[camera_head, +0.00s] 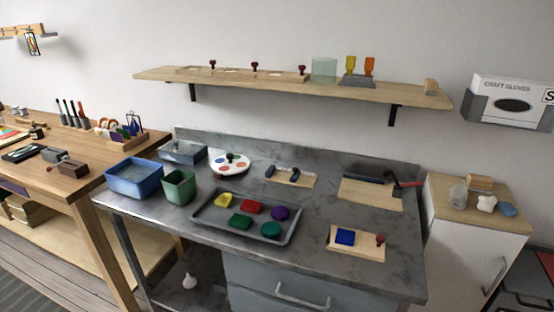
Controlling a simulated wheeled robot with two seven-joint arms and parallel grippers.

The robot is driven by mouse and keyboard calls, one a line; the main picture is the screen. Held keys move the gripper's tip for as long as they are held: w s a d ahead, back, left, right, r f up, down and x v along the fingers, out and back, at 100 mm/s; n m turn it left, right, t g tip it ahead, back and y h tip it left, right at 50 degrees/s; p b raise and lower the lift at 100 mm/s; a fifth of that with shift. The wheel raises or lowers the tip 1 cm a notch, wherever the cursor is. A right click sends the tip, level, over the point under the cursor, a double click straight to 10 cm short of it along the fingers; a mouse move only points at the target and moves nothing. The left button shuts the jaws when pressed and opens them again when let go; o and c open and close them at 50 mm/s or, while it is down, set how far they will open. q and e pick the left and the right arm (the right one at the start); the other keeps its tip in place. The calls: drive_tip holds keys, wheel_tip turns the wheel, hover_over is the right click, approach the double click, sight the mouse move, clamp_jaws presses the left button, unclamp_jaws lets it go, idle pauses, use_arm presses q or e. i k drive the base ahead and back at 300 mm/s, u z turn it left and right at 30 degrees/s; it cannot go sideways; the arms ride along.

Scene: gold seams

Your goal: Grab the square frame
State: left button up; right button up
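I cannot single out a square frame with certainty. A pale green translucent squarish panel (324,69) stands on the wooden wall shelf (220,80). A small dark-edged piece with coloured parts (33,43) hangs under another shelf at the far upper left; it is too small to make out. Neither of my grippers shows in the head view.
A grey tray (290,238) with several coloured pieces lies mid-bench. A blue bin (134,178) and a green cup (179,187) stand at the bench's left. A wooden table (95,168) with tools is at left, a white cabinet (470,245) at right.

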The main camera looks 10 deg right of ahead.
sight(368, 245)
drive_tip(key=k, duration=0.5)
drive_tip(key=u, duration=1.1)
drive_tip(key=i, duration=1.1)
drive_tip(key=z, duration=2.75)
